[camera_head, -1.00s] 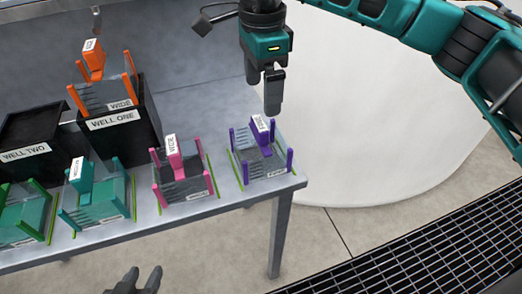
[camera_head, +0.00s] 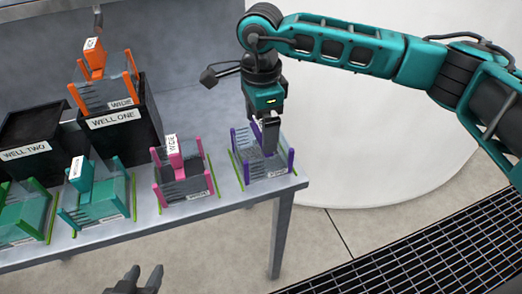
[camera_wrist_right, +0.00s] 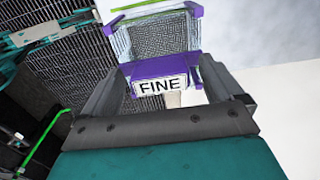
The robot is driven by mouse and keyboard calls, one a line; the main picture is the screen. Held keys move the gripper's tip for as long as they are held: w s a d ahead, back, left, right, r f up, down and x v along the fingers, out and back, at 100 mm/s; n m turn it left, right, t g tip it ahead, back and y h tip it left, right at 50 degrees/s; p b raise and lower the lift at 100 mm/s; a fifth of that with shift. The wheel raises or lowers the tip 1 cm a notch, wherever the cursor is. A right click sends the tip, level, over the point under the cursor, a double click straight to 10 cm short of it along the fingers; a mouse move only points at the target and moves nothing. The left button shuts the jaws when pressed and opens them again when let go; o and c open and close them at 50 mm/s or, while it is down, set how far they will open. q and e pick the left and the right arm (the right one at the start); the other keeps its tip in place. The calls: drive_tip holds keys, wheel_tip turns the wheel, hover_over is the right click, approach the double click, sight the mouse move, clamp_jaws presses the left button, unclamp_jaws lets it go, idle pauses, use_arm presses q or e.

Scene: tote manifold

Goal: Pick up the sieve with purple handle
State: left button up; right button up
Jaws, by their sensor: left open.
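The sieve with the purple handle (camera_head: 262,166) stands upright at the right end of the table, with purple corner posts and mesh walls. My right gripper (camera_head: 268,140) points down over it and covers most of its handle. In the right wrist view, the two fingers (camera_wrist_right: 163,85) are apart, one on each side of the purple handle (camera_wrist_right: 166,70) with its FINE label. I cannot tell whether they touch it. My left gripper (camera_head: 142,276) is open and empty at the bottom of the head view, in front of the table.
A pink sieve (camera_head: 184,184) stands just left of the purple one, with teal (camera_head: 98,205) and green (camera_head: 22,215) ones further left. An orange sieve (camera_head: 104,92) sits on the black WELL ONE box (camera_head: 122,140), beside WELL TWO (camera_head: 28,152).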

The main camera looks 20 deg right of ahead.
drive_tip(key=shift+r, duration=0.1)
drive_tip(key=c, duration=1.5)
drive_tip(key=shift+o, duration=0.2)
